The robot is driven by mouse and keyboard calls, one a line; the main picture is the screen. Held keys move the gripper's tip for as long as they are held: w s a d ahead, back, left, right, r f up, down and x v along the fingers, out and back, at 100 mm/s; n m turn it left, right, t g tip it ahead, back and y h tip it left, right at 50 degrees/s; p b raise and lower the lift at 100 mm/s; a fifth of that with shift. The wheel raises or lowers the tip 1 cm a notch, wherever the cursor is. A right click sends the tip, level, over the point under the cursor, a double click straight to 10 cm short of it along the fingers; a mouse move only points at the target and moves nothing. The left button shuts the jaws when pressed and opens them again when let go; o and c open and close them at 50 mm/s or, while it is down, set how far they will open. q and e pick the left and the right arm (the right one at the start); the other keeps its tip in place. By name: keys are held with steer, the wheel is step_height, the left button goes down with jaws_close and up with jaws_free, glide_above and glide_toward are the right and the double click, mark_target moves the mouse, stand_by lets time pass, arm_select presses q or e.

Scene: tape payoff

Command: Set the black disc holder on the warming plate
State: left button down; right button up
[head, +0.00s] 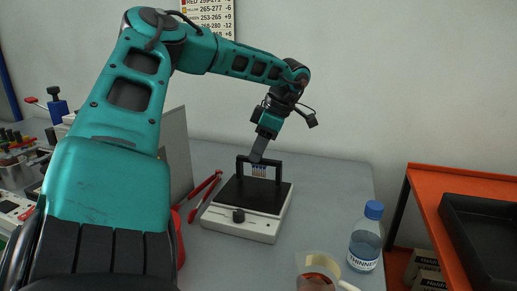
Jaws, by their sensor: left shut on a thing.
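The black disc holder (279,168) is an arch-shaped frame with several small pale and orange pieces under its top bar. It stands upright at the back edge of the warming plate (246,193), a white box with a black top and a dark knob in front. My left gripper (258,156) comes down from above and is shut on the holder's top bar. The holder's foot overlaps the plate's rear in this view; I cannot tell whether it touches. My right gripper is not in view.
A thinner bottle (365,245) with a blue cap and a glass beaker (318,268) with brown liquid stand front right. Red-handled pliers (205,190) lie left of the plate. A grey panel (176,150) stands behind my arm. An orange bench (440,200) holds a black tray (485,230).

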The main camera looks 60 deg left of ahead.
arm_select(q)
steer(key=shift+f, duration=0.35)
stand_by(0.6)
steer(key=c, duration=0.9)
jaws_free()
steer(key=shift+o, duration=0.4)
steer(key=o, duration=0.5)
steer(key=shift+r, duration=0.1)
steer(key=shift+r+p, duration=2.85)
steer(key=shift+r, duration=0.6)
steer(key=shift+f, duration=0.1)
